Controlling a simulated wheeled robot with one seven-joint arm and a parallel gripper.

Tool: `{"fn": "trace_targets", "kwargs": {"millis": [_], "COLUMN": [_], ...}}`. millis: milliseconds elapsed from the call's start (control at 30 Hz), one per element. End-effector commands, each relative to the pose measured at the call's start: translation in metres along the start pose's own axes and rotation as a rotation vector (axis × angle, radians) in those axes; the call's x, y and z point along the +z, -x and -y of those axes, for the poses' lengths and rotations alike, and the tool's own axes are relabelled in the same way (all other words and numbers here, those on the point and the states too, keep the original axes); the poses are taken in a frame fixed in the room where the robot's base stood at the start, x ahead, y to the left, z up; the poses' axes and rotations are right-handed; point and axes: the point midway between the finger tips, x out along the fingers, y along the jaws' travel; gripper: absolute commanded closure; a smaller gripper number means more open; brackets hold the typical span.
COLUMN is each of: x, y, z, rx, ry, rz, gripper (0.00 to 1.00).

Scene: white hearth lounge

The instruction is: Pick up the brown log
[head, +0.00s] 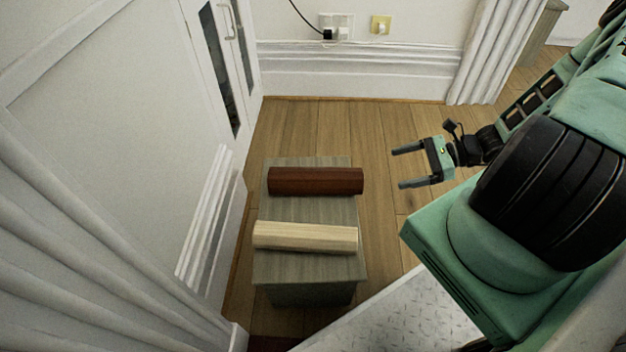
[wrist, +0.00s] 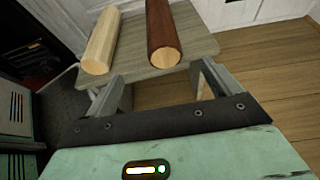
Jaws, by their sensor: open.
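The brown log (head: 315,181) lies crosswise on the far half of a small grey wooden stool (head: 310,270). In the wrist view the brown log (wrist: 164,34) shows its round end towards me, ahead of the jaws. My gripper (head: 397,167) is open and empty, to the right of the brown log and apart from it, with its fingers pointing left. The wrist view also shows my gripper (wrist: 152,78) with its two fingers spread below the log's end.
A pale log (head: 305,237) lies on the near half of the stool, parallel to the brown one. A white panelled wall (head: 120,110) stands close on the left. Wooden floor (head: 385,120) is clear behind and right of the stool.

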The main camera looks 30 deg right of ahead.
Motion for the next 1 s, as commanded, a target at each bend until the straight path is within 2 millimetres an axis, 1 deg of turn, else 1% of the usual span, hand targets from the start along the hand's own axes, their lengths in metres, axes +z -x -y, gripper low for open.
{"fn": "trace_targets", "kwargs": {"millis": [33, 100, 400, 500, 767, 1000], "x": [-0.002, -0.002, -0.002, -0.002, -0.002, -0.003], "y": [-0.012, -0.027, -0.088, -0.100, -0.118, -0.150], "z": [-0.001, -0.001, -0.001, 0.000, 0.001, 0.006], "rx": [0.004, 0.006, 0.007, 0.005, 0.006, 0.006], "ry": [0.001, 0.001, 0.001, 0.003, 0.002, 0.002], "rz": [0.003, 0.004, 0.003, 0.002, 0.001, 0.002], "gripper": [0.10, 0.10, 0.10, 0.10, 0.10, 0.10]}}
